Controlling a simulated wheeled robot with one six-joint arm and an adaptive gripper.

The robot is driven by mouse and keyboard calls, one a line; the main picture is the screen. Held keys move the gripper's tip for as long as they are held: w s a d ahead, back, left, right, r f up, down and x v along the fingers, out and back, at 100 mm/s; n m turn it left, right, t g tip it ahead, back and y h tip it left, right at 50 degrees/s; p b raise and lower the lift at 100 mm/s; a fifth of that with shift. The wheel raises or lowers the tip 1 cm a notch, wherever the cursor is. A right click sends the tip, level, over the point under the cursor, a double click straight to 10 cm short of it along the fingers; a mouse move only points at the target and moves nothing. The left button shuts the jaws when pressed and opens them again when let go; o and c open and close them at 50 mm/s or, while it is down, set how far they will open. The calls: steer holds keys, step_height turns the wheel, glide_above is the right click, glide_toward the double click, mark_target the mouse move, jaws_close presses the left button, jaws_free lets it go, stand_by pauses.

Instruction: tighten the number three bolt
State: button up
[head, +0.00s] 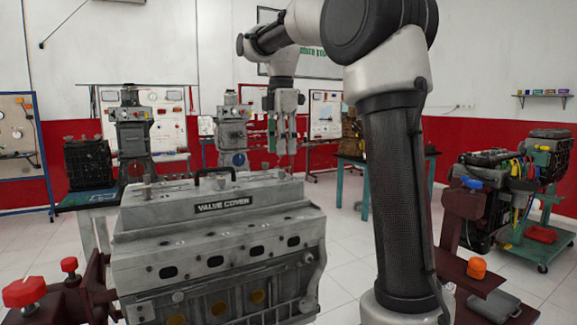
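A grey engine block (220,262) stands in the foreground with a valve cover (222,205) on top, marked "VALVE COVER". A black handle (214,172) and several small bolts show on the cover; one upright bolt (147,179) is near its left end. No bolt numbers are readable. My gripper (282,150) points down over the far right part of the cover. Its fingers are small in this view, and I cannot tell whether they hold anything or touch a bolt. The cover's far edge is partly hidden.
A dark red stand with red knobs (25,291) holds the engine at left. An orange knob (476,268) sits on a red stand at right. Other engine trainers (515,195) stand at right and behind. Open tiled floor (340,262) shows between them.

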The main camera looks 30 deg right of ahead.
mark_target(282, 175)
step_height(282, 175, down, 6)
steer(key=shift+r, duration=0.1)
jaws_close()
